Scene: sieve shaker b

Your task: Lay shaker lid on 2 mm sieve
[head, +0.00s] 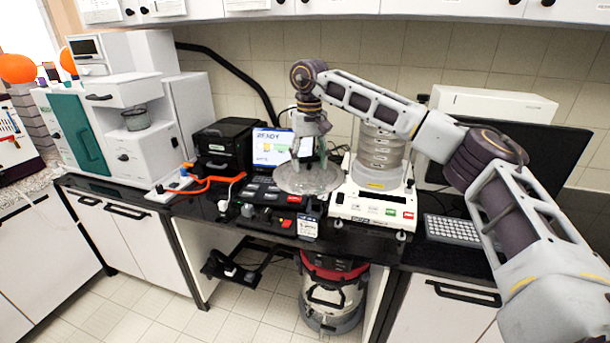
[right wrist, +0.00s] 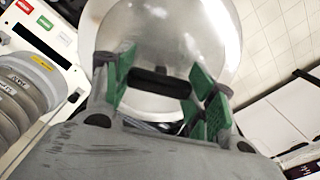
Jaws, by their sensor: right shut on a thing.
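The shaker lid (head: 308,178) is a round, clear-to-silver disc. My right gripper (head: 310,158) is shut on it and holds it in the air in front of the screen, left of the sieve stack. In the right wrist view the lid (right wrist: 204,28) is a shiny dome, and its dark bar handle (right wrist: 158,82) lies between the green finger pads. The sieve stack (head: 379,155) stands on the white shaker base (head: 372,205); it also shows in the right wrist view (right wrist: 25,100). My forearm hides the stack's top, so I cannot pick out the 2 mm sieve. My left gripper is not in view.
A dark monitor (head: 555,155) and a keyboard (head: 452,229) are right of the shaker. A black control box (head: 268,200) with red buttons and an orange cable (head: 215,181) lie to the left. A red-topped vacuum (head: 333,285) stands under the counter.

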